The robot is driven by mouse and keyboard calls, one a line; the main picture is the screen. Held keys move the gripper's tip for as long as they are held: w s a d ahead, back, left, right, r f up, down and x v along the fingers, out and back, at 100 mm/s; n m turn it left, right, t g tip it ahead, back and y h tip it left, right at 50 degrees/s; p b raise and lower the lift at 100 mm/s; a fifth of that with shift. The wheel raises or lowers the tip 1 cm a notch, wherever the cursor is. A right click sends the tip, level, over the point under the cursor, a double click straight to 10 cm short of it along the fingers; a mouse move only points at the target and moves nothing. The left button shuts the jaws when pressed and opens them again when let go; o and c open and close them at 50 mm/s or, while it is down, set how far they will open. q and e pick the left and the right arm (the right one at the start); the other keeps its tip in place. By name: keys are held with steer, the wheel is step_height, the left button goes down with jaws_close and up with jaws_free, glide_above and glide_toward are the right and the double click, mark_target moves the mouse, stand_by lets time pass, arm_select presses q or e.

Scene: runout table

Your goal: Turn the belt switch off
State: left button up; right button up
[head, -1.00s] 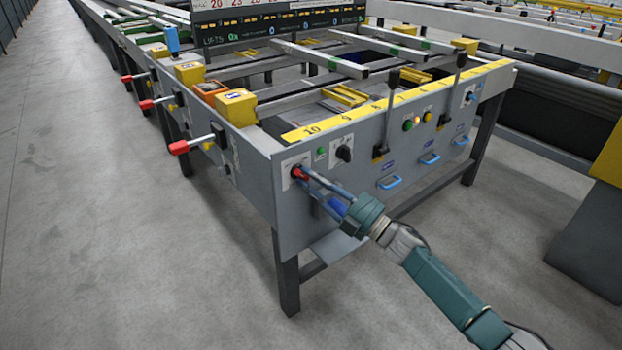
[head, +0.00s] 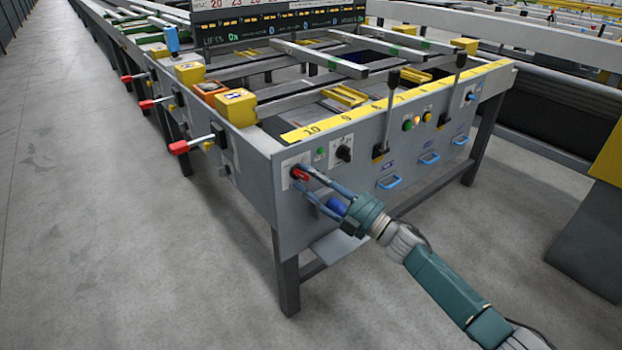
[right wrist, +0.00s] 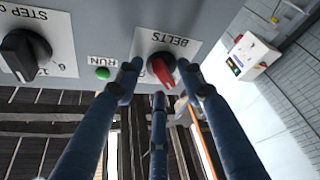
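The belt switch is a red rotary knob (head: 300,174) on a white plate at the left end of the table's grey front panel. In the right wrist view the red knob (right wrist: 163,69) sits under the label "BELTS", its bar slightly slanted; its exact setting cannot be read. My right gripper (head: 305,187) is at the panel with its fingers spread. In the right wrist view the fingertips (right wrist: 158,82) lie on both sides of the knob, with a visible gap on the left; contact on the right cannot be told. A third finger is below it. My left gripper is out of view.
Beside the switch are a green RUN button (right wrist: 102,74) and a black step knob (head: 344,154). Two black levers (head: 388,115), lit buttons (head: 408,125) and blue handles (head: 389,182) are further right. Red-tipped levers (head: 179,147) stick out on the left side. The floor in front is clear.

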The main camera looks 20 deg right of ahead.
steer(key=v, duration=1.2)
